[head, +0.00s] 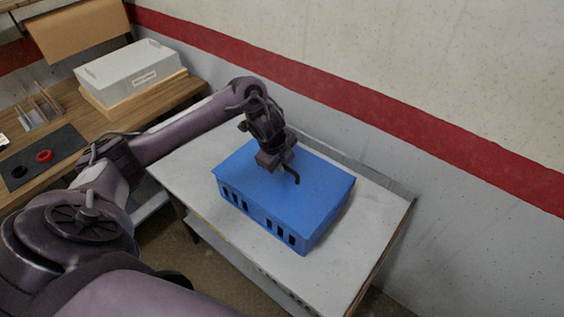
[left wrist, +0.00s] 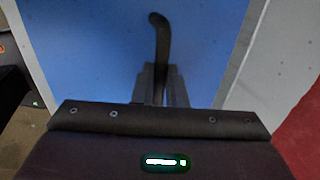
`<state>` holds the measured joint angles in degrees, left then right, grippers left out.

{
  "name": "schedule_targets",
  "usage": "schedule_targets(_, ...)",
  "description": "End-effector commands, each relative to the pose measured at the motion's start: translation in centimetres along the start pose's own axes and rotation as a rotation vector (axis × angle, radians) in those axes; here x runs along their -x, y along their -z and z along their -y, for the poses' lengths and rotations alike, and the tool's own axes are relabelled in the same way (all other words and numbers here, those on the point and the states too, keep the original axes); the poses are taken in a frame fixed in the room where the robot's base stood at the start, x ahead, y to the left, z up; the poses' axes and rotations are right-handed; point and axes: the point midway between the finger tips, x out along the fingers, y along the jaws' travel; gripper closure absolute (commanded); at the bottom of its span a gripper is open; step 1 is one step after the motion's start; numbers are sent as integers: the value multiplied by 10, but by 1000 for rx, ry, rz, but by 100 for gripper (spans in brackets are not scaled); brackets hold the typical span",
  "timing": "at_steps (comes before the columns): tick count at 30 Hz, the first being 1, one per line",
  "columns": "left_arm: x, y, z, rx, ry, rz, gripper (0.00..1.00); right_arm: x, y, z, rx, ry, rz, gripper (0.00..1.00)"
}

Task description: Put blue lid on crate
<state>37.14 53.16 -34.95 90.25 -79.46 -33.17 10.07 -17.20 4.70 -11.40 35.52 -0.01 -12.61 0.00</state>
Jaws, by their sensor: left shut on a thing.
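The blue lid (head: 318,183) lies over the top of the blue crate (head: 256,214) on the pale table. In the head view its edges look roughly in line with the crate's walls; I cannot tell whether it is fully seated. My left gripper (head: 283,168) is above the lid's middle, shut on the lid's dark curved handle (left wrist: 160,40). In the left wrist view the fingers (left wrist: 161,84) close around the handle, and the blue lid (left wrist: 85,50) fills most of the background. My right gripper is in neither view.
The pale table (head: 190,165) has free room around the crate. A wall with a red stripe stands behind it. At the left, a wooden bench (head: 70,112) carries a grey box (head: 132,70), a dark mat (head: 62,142) and a red ring (head: 44,156).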

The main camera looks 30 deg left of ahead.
Motion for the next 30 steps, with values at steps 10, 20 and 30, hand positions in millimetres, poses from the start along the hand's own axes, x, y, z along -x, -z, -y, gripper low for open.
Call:
schedule_targets(10, 0, 0, 0, 0, 1, 0, 100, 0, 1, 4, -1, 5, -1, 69)
schedule_targets(20, 0, 0, 0, 0, 1, 0, 63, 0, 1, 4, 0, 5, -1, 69)
schedule_targets(30, 6, 0, 1, -1, 2, 1, 63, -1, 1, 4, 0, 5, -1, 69)
